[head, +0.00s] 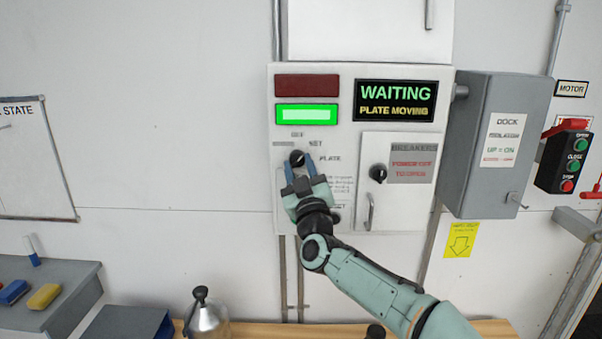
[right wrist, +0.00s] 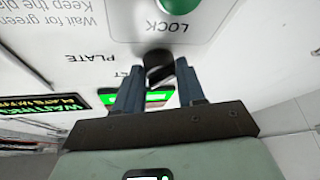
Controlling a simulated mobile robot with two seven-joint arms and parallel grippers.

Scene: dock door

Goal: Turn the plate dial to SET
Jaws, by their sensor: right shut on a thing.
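The black plate dial (head: 297,156) is on the white panel (head: 350,85), below the small labels OFF and SET. My right gripper (head: 299,168) is at the dial, its blue fingers on either side of it and shut on it. The right wrist view shows the dial (right wrist: 158,64) between the fingertips (right wrist: 160,84). I cannot clearly tell which label the dial points to. The display (head: 395,100) reads WAITING, PLATE MOVING. The green lamp (head: 307,114) is lit and the red lamp (head: 307,86) is dark. My left gripper is not in view.
A breaker door (head: 400,210) with its own black knob (head: 378,173) is right of the dial. A grey dock box (head: 500,190) juts out further right. A green button (right wrist: 180,4) by the word LOCK is near the dial. A metal flask (head: 207,318) stands below.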

